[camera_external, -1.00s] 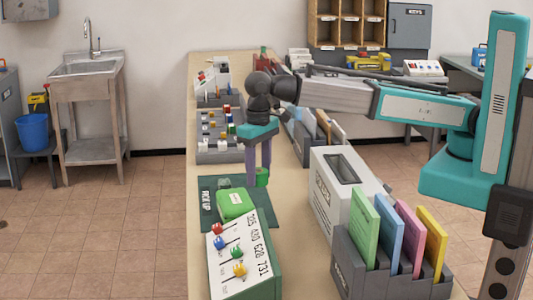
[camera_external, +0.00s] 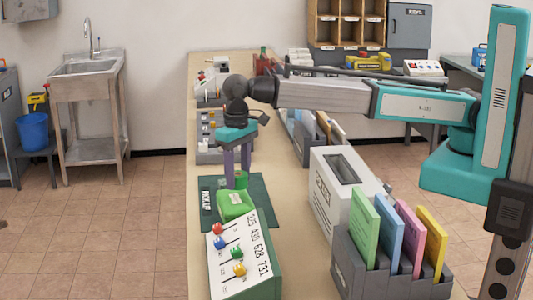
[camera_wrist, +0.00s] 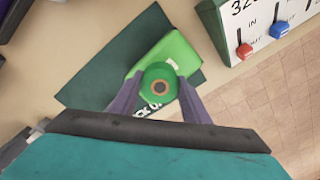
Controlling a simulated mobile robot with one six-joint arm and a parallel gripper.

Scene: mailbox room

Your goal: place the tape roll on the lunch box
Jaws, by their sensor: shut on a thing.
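My gripper (camera_external: 237,180) is shut on the green tape roll (camera_external: 241,179), which sits between the two purple fingertips. In the wrist view the tape roll (camera_wrist: 159,86) shows as a green ring with a dark centre. The green lunch box (camera_external: 235,204) lies on the dark green pick-up mat (camera_external: 262,212). In the wrist view the roll overlaps the near part of the lunch box (camera_wrist: 176,52). In the external view the roll is just above the far end of the lunch box; I cannot tell whether they touch.
A white panel with coloured knobs (camera_external: 250,249) stands in front of the mat. A grey-white slotted box (camera_external: 340,200) and a rack of coloured folders (camera_external: 385,262) stand to the right. A rack of small items (camera_external: 218,150) is behind.

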